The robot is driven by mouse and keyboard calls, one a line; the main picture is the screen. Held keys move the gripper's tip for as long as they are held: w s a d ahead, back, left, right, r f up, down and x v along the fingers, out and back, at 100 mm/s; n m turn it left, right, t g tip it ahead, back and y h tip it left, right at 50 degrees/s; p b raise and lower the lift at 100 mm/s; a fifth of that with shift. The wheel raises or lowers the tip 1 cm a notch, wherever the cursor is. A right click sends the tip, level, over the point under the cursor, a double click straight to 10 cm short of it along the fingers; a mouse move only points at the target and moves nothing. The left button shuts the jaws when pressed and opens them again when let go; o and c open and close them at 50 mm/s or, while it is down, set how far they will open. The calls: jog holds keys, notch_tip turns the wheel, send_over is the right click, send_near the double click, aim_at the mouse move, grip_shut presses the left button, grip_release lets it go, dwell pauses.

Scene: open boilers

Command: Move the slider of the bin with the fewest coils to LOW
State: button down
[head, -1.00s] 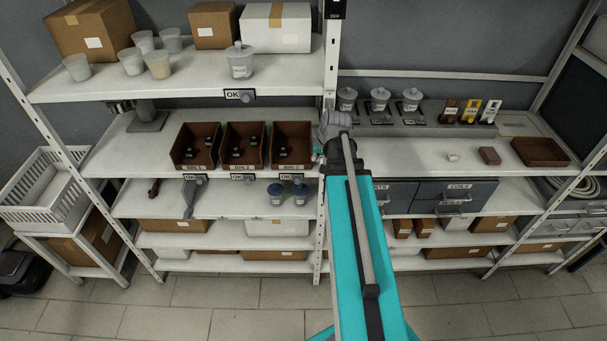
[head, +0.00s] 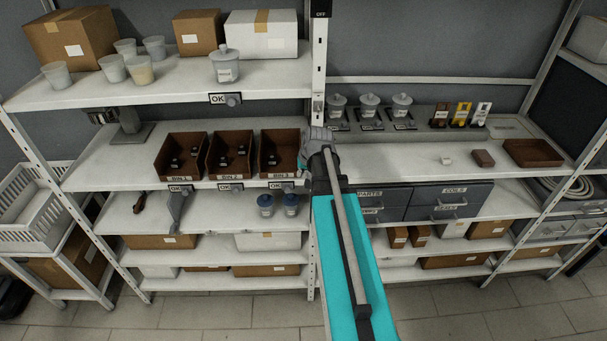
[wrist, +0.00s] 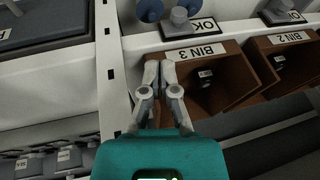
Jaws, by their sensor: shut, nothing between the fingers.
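Three brown bins stand side by side on the middle shelf: bin 1 (head: 169,174), bin 2 (head: 218,176) and bin 3 (head: 268,176). Small dark coils with pale labels lie inside. Bins 1 and 2 seem to hold about two each; one coil (wrist: 205,74) shows in bin 3, part of which is hidden. Below each bin, an OK tag with a grey slider knob sits on the shelf edge; bin 3's knob (wrist: 181,17) shows in the wrist view, where things appear upside down. My gripper (wrist: 159,66) is shut and empty, at bin 3's outer side, apart from the knob.
A white shelf post (head: 317,60) stands close to my gripper, right of bin 3. Two blue-lidded jars (head: 278,204) stand on the shelf below. Another OK tag (head: 217,99) is on the upper shelf edge. Right of the post are grey drawers (head: 436,203) and a brown tray (head: 533,153).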

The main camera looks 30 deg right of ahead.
aim_at(291, 185)
jog(key=shift+w+a+f+b, duration=0.4)
jog(key=shift+w+f+b, duration=0.05)
jog(key=shift+f+b, duration=0.6)
jog(key=shift+w+a+f+b, duration=0.45)
jog(key=shift+f+b, duration=0.55)
jog(key=shift+f, duration=0.2)
jog(key=shift+w+a+f+b, duration=0.35)
jog(key=shift+w+f+b, duration=0.1)
jog(key=shift+f+b, duration=0.6)
jog(key=shift+w, duration=0.1)
